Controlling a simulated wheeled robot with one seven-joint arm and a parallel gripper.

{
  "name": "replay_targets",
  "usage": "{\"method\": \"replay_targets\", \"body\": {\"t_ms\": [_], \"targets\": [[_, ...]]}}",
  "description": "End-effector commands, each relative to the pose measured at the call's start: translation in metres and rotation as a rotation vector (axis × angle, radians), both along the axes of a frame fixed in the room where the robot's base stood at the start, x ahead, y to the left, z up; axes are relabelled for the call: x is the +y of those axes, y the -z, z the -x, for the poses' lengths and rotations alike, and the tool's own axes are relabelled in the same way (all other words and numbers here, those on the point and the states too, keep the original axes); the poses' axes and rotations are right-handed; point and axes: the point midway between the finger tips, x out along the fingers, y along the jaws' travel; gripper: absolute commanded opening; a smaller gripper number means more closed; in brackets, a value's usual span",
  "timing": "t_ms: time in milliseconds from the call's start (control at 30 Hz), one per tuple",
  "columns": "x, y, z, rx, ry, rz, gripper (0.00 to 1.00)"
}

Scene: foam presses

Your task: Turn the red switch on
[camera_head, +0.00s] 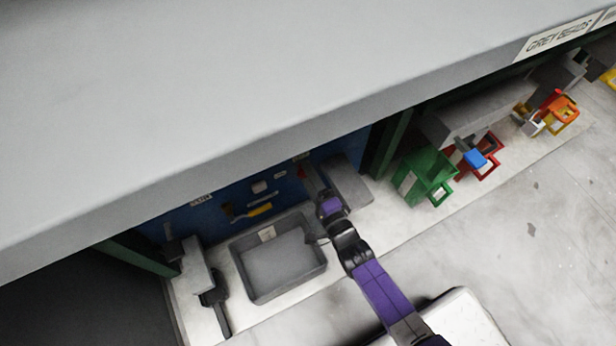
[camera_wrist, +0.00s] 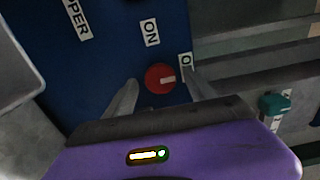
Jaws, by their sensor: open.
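The red switch (camera_wrist: 161,79) is a round red knob with a pale pointer mark, on a blue panel (camera_wrist: 110,60). Its pale mark points right, toward a partly hidden label (camera_wrist: 186,62) that starts with "O". The "ON" label (camera_wrist: 150,32) sits above the knob in the wrist view. My gripper (camera_wrist: 160,88) is open, with one finger on each side of the knob. I cannot tell whether the fingers touch it. In the head view my gripper (camera_head: 310,178) reaches to the blue panel (camera_head: 225,196), and the knob is hardly visible there.
A grey tray (camera_head: 241,268) stands on the bench left of my arm. Green (camera_head: 425,172) and red (camera_head: 490,168) bins stand to the right. A large grey cover (camera_head: 200,110) overhangs the panel. A teal-topped part (camera_wrist: 272,104) is at the right of the wrist view.

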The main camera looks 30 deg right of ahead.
Motion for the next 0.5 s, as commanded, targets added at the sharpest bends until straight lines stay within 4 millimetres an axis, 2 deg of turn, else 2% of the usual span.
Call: {"method": "replay_targets", "body": {"t_ms": [100,367,500], "targets": [[-0.0004,0.0002,-0.0064,-0.001,0.001,0.000,0.65],[-0.0001,-0.0005,-0.0074,0.000,0.000,0.000,0.65],[-0.0002,-0.0005,-0.0074,0.000,0.000,0.000,0.39]]}}
